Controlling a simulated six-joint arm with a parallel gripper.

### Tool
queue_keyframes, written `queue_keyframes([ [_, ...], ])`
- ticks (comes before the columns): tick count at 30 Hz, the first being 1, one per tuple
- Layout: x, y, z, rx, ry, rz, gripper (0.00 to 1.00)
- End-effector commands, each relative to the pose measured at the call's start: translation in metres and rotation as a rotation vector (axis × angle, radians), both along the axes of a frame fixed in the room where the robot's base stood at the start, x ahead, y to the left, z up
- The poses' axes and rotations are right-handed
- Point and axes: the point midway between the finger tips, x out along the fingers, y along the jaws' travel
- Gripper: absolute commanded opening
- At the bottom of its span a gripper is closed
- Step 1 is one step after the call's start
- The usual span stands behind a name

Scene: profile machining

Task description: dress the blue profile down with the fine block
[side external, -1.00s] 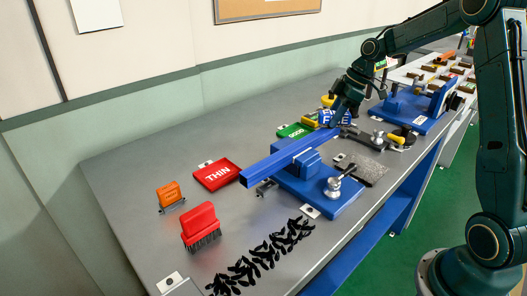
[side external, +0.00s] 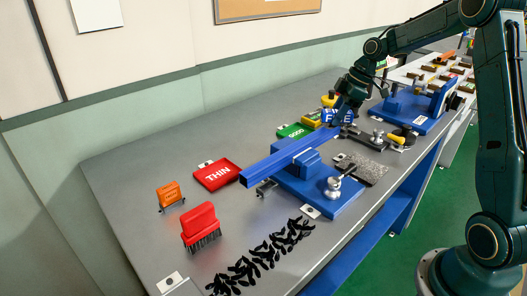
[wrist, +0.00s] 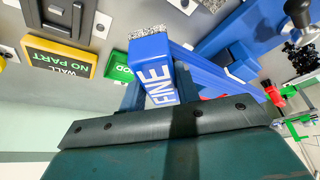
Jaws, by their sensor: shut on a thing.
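The blue profile (side external: 280,157) lies across the blue clamp fixture (side external: 318,192), its open square end pointing to the left front. My gripper (side external: 345,112) is at the profile's far end, shut on the blue fine block (side external: 338,117), lettered FINE. In the wrist view the fine block (wrist: 157,75) has a speckled grey abrasive face at its tip. The blue profile (wrist: 215,70) runs beside it there. I cannot tell whether the abrasive face touches the profile.
A red THIN tray (side external: 217,174), green GOOD tray (side external: 294,131) and yellow WALL NO PART box (wrist: 58,57) stand nearby. An orange block (side external: 170,193), a red brush (side external: 201,228) and black shavings (side external: 260,260) lie in front. A speckled grey pad (side external: 368,168) is right of the fixture.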

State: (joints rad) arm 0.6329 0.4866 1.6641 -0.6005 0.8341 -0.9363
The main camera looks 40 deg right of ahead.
Motion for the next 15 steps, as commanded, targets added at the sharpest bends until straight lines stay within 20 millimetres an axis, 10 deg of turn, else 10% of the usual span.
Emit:
queue_keyframes([
  [15,0.0,-0.009,0.047,-0.003,-0.002,0.0,0.1],
])
